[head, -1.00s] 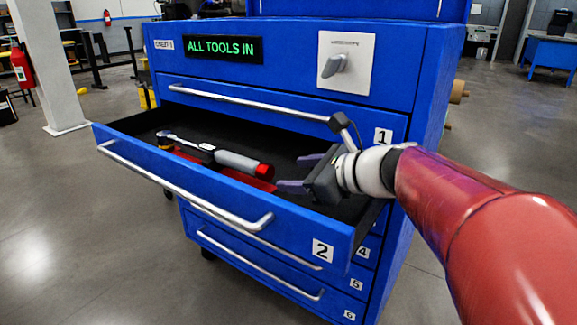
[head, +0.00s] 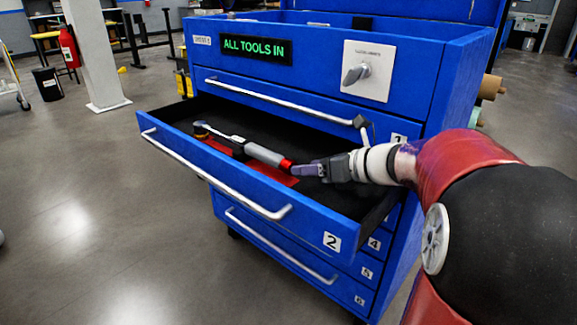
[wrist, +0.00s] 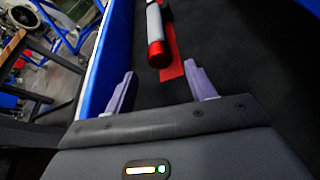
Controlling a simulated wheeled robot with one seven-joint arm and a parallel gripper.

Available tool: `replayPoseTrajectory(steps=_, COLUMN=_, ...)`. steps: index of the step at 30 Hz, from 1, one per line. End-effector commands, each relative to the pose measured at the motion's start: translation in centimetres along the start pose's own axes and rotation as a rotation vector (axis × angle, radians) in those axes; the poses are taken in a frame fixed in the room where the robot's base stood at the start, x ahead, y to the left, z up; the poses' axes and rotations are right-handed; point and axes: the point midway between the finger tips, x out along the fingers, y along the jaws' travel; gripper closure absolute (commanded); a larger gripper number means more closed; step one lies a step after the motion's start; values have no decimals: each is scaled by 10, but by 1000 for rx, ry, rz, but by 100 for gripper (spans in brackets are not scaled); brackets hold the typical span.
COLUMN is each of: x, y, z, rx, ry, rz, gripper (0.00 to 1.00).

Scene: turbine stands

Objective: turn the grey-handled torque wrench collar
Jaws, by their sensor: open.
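The torque wrench (head: 262,154) lies in the open drawer 2 (head: 225,180) of the blue cabinet. It has a grey handle, a red collar (head: 286,165) at its right end and a ratchet head at its left end. A red mat (head: 282,178) lies under it. My gripper (head: 300,170) is in the drawer, its fingers close to the red collar. In the wrist view the fingers (wrist: 160,90) are spread apart and empty. The collar (wrist: 158,54) is just beyond the fingertips, between their lines, with the handle (wrist: 154,25) running away from me.
The drawer's front wall and handle (head: 210,172) run along the near side. The drawer floor right of the wrench is bare black. Above are a closed drawer, a lit sign (head: 257,48) reading "ALL TOOLS IN" and a knob on a white plate (head: 367,70).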

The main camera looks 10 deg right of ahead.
Motion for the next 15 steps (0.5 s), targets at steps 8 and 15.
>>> replayPoseTrajectory(steps=8, x=40, y=0, z=0, rx=-2, ry=1, rz=1, gripper=45)
replayPoseTrajectory(steps=15, x=49, y=0, z=1, rx=-2, ry=-2, rz=-1, gripper=45)
